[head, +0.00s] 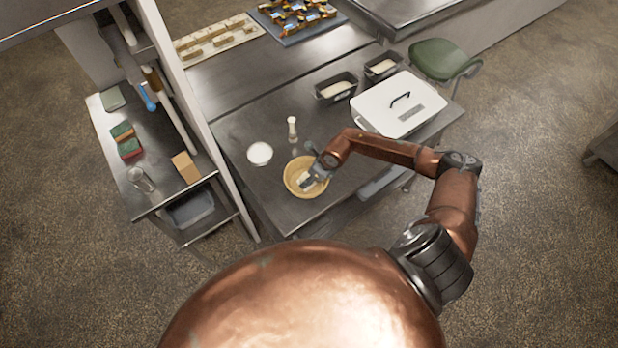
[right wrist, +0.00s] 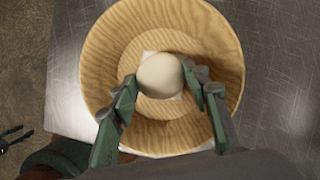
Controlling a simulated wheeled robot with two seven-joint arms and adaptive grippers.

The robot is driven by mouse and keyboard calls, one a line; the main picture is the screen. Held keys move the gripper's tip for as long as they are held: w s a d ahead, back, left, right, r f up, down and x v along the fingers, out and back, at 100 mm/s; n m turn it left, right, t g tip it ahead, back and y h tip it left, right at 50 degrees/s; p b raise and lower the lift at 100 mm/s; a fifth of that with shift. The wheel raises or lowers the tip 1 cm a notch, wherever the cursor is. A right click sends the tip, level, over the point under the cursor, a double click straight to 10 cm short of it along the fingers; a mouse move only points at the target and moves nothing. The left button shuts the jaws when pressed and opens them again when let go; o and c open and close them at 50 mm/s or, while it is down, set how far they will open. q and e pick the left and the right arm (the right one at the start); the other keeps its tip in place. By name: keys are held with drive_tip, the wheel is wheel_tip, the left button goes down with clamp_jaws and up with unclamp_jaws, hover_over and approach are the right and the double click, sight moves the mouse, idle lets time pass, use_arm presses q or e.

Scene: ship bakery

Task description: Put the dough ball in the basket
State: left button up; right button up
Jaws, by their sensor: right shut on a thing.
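The dough ball (right wrist: 160,74) is pale and round, held between the two fingers of my right gripper (right wrist: 158,88). In the right wrist view it overlaps the middle of the basket (right wrist: 98,62), a round, ribbed, tan bowl shape. I cannot tell whether the ball touches the basket's bottom. In the head view the basket (head: 293,188) stands on the steel table, with my right gripper (head: 307,183) over its inside; the ball is mostly hidden there.
A white round container (head: 260,154) and a white bottle (head: 292,130) stand near the basket on the table (head: 240,118). A white lidded box (head: 385,112) and two dark tins of dough (head: 335,88) are farther back. A shelf unit stands left.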

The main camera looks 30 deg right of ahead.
drive_tip(key=shift+f, duration=0.6)
drive_tip(key=shift+f, duration=0.1)
drive_tip(key=o, duration=1.2)
drive_tip(key=shift+r, duration=0.2)
drive_tip(key=b+v, duration=0.2)
drive_tip(key=v, duration=0.9)
drive_tip(key=shift+s+d+r, duration=0.1)
drive_tip(key=shift+s+r, duration=0.1)
drive_tip(key=shift+r, duration=0.15)
